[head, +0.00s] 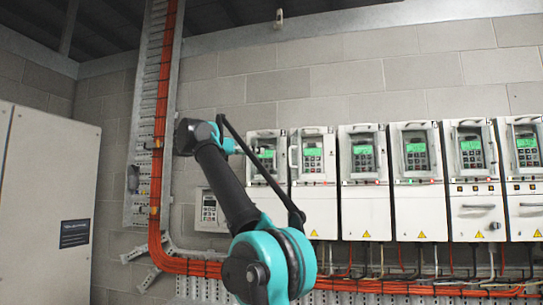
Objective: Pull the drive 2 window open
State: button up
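A row of white drives hangs on the block wall in the head view, each with a keypad and green screen behind a framed window. Counted from the left, the second drive's window (312,153) has a pale handle at its left edge; I cannot tell whether it is shut or ajar. The first drive's window (266,152) is partly covered by my arm. My arm rises from the bottom centre and bends at the upper left, and its teal forearm points right towards the first drive. My gripper cannot be made out behind the arm links.
A smaller keypad unit (209,209) hangs low, left of the row. An orange cable bundle (162,110) runs down a metal tray and then right beneath the drives. A grey cabinet (45,200) stands at the left.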

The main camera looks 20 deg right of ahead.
jog(key=x, duration=1.6)
jog(key=shift+d, duration=0.35)
grip_shut()
